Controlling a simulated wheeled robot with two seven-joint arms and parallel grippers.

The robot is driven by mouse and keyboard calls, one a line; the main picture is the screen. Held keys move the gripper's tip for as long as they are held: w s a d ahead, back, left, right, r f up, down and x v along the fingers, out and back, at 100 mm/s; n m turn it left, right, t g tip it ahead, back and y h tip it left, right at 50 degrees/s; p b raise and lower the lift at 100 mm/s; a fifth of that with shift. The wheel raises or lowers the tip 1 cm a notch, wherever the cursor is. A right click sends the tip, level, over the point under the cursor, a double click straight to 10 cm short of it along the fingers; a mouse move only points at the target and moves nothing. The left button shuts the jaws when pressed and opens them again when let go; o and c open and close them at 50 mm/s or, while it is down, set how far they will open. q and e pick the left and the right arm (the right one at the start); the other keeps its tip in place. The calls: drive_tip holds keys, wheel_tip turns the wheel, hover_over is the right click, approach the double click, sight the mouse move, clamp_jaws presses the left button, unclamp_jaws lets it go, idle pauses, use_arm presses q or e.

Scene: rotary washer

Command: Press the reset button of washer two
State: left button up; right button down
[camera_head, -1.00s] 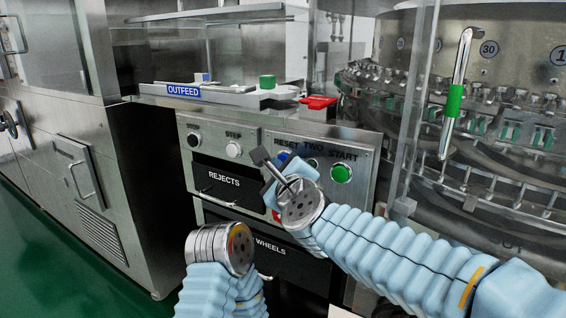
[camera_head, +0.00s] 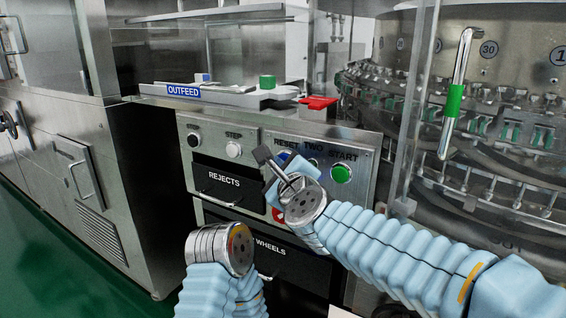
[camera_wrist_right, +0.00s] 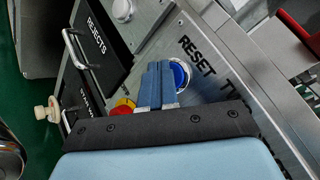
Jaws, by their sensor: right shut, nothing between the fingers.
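The blue reset button (camera_head: 284,156) is on the steel panel below the word RESET, left of the words TWO and START. In the right wrist view the blue button (camera_wrist_right: 181,74) shows right beside the fingers, partly hidden by them. My right gripper (camera_head: 263,155) is shut and empty, in front of the panel, with its tips just left of the button in the head view. Its closed blue fingers (camera_wrist_right: 159,80) point at the panel. I cannot tell whether they touch it. My left arm's end shows low in the head view, with no fingers visible.
The green START button (camera_head: 341,173) is right of the blue one. A white STEP button (camera_head: 234,149) is to the left, above the REJECTS drawer (camera_head: 222,182). A red and yellow button (camera_wrist_right: 122,106) lies close to the fingers. A glass guard and rotary machine stand right.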

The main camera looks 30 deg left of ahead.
idle(0.4)
drive_tip(key=shift+s, duration=0.75)
drive_tip(key=shift+s, duration=0.1)
drive_tip(key=s, duration=0.5)
drive_tip(key=shift+a+p, duration=0.2)
drive_tip(key=shift+p, duration=0.1)
drive_tip(key=shift+w, duration=0.1)
